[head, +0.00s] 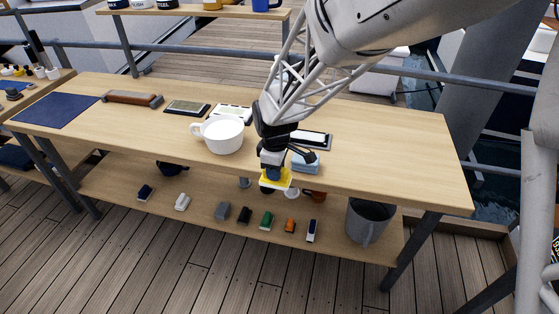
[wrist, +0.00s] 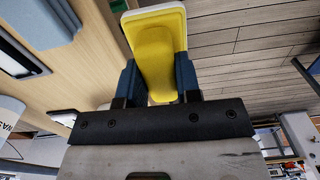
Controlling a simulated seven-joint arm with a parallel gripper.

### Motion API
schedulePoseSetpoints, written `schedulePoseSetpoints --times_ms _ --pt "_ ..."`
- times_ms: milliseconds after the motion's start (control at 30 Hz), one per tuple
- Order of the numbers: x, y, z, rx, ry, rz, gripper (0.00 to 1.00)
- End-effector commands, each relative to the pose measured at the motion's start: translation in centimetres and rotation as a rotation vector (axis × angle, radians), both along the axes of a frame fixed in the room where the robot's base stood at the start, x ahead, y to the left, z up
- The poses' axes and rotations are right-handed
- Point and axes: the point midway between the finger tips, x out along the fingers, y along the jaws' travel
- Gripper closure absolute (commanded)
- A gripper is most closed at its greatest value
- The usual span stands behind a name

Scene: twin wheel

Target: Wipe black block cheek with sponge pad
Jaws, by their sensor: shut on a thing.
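My gripper (head: 273,171) is shut on a yellow sponge pad (head: 281,182) with a pale edge. It holds the pad at the front edge of the table. In the wrist view the sponge pad (wrist: 155,50) stands between the two blue fingers of my gripper (wrist: 160,82). A small black block (head: 243,216) lies on the lower shelf, below and left of my gripper and apart from the pad. I cannot make out its cheek at this size.
The wooden table (head: 400,130) bears a white mug (head: 222,136), dark-framed trays (head: 187,107) and a light blue block (head: 305,163) close beside my gripper. The lower shelf (head: 130,178) holds several small coloured blocks and a grey bucket (head: 369,222). The table's right end is clear.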

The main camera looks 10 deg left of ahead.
Motion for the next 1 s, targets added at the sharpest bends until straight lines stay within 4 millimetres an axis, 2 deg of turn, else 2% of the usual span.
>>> schedulePoseSetpoints --times_ms 67,100,200,233,433,567,767,1000 --pt "0.0 0.0 0.0 0.0 0.0 0.0 0.96" --pt "0.0 0.0 0.0 0.0 0.0 0.0 0.7" --pt "0.0 0.0 0.0 0.0 0.0 0.0 0.86" --pt "0.0 0.0 0.0 0.0 0.0 0.0 0.87" --pt "0.5 0.0 0.1 0.0 -0.001 -0.001 0.87" --pt "1.8 -0.1 0.3 0.0 0.0 -0.001 0.87" --pt "6.0 -0.3 1.1 0.001 -0.001 -0.003 0.87" --pt "13.2 -1.5 2.2 0.0 0.0 -0.004 0.87"
